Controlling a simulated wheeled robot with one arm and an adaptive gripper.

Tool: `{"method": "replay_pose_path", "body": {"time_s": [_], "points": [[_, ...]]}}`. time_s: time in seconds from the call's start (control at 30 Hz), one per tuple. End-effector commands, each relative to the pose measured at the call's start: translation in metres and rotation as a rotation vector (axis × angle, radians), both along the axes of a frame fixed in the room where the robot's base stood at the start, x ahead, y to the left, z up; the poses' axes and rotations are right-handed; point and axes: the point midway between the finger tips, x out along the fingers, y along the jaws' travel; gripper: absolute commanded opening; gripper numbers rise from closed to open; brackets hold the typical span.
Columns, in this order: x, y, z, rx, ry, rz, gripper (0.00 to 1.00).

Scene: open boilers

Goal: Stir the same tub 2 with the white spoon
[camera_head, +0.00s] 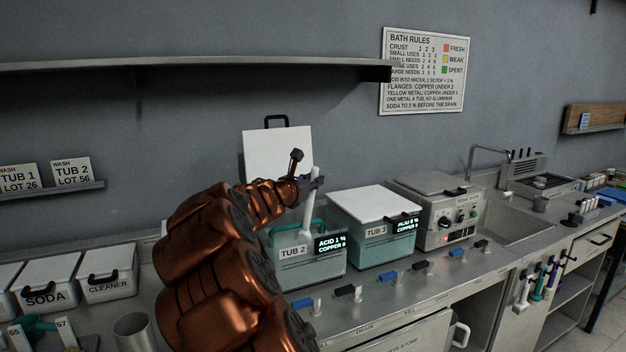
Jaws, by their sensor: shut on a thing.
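Tub 2 (290,276) stands on the steel counter with its white lid (278,152) raised upright behind it. Its display (330,244) reads acid 1 %, with a copper line below. My gripper (314,184) is above the tub, shut on the white spoon (311,203). The spoon is near upright, its lower part down at the tub's opening. My copper-coloured arm covers the tub's left side, and the spoon's lower end and the tub's inside are mostly hidden.
Tub 3 (374,246), lid shut, stands close on the right, then a grey sonic unit (440,226) and a sink (515,222). Soda (48,294) and cleaner (108,285) boxes stand left. Switches (347,291) line the counter front. A shelf (200,65) runs above.

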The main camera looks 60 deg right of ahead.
Motion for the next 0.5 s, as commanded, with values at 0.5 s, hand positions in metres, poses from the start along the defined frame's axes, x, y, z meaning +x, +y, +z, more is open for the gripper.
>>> {"method": "replay_pose_path", "body": {"time_s": [0.5], "points": [[0.000, 0.000, -0.042, 0.000, 0.000, 0.000, 0.00]]}}
